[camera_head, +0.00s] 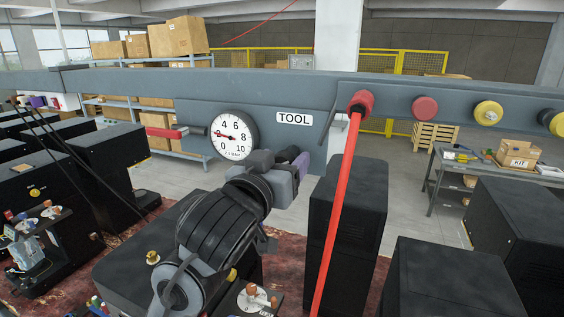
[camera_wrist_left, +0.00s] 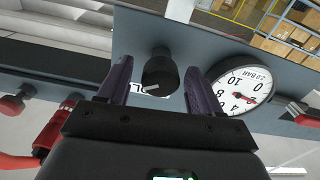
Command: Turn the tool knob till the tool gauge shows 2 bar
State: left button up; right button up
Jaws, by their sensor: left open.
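The tool gauge (camera_head: 235,134) is a round white dial on the grey rail, left of the TOOL label (camera_head: 294,119). Its red needle points left, near the 2 and toward the 4 side; the small print is hard to read. The gauge is at the right in the wrist view (camera_wrist_left: 262,88). The black tool knob (camera_wrist_left: 159,74) with a white mark stands between the two purple fingers of my left gripper (camera_wrist_left: 157,76). The fingers are open, with a gap on each side. In the head view my left gripper (camera_head: 297,162) hides the knob.
A red hose (camera_head: 338,215) hangs from a red fitting (camera_head: 362,103) right of the label. A red-handled lever (camera_head: 166,132) sits left of the gauge. Red (camera_head: 425,108) and yellow (camera_head: 488,113) fittings line the rail. Black machine boxes (camera_head: 345,220) stand below.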

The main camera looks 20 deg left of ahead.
pick_arm(q)
jog(key=s+b, duration=0.3)
jog(key=s, duration=0.8)
jog(key=shift+w, duration=0.1)
